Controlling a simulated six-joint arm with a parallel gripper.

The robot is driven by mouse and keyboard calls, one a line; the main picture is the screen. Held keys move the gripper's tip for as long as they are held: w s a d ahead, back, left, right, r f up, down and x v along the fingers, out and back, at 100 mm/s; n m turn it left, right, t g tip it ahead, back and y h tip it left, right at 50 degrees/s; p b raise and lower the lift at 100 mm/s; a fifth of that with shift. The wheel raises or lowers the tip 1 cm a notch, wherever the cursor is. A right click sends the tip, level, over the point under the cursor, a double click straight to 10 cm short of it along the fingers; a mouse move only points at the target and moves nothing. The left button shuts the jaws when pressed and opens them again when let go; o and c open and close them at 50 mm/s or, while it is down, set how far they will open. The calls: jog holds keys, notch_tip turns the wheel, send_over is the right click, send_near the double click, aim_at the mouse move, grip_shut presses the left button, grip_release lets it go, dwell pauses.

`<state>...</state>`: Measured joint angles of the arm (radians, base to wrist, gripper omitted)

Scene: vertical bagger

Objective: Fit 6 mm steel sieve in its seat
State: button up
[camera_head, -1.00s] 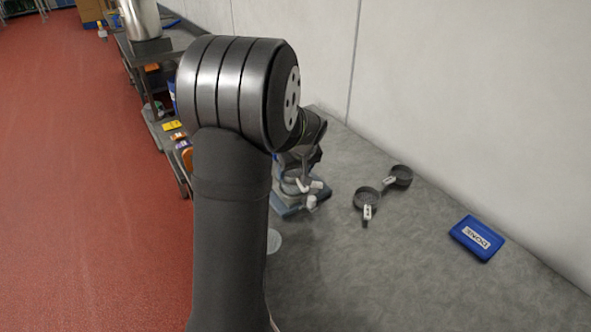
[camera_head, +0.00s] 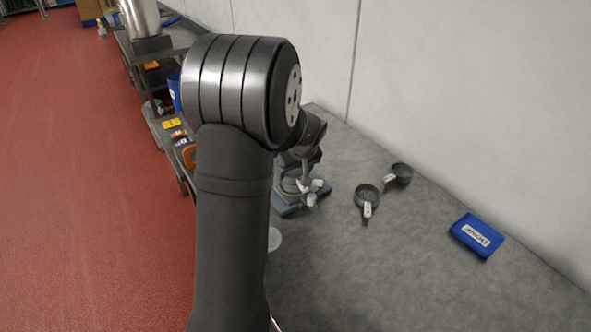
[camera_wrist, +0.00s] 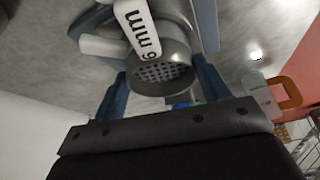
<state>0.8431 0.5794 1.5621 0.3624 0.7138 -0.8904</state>
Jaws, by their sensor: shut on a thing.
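The 6 mm steel sieve (camera_wrist: 162,72) is a grey cup with a perforated face and a white tab marked "6 mm". My gripper (camera_wrist: 163,88) is shut on it, with a dark blue finger on each side in the wrist view. In the head view my gripper (camera_head: 307,184) is at the blue-based stand (camera_head: 287,207), beyond my arm. My arm hides part of the stand, and the held sieve is hard to make out there. I cannot tell whether the sieve touches the seat.
Two dark sieves with white labels lie on the grey bench, a nearer one (camera_head: 367,194) and a farther one (camera_head: 399,173). A blue labelled box (camera_head: 476,237) lies to their right. A pale disc (camera_head: 274,239) shows beside my arm. A wall bounds the bench; its front is clear.

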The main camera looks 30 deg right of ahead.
jog(key=shift+f, duration=0.15)
jog(key=o, duration=1.2)
jog(key=shift+o, duration=0.9)
jog(key=shift+v, duration=3.55)
jog(key=v, duration=1.7)
jog(key=shift+r, duration=0.25)
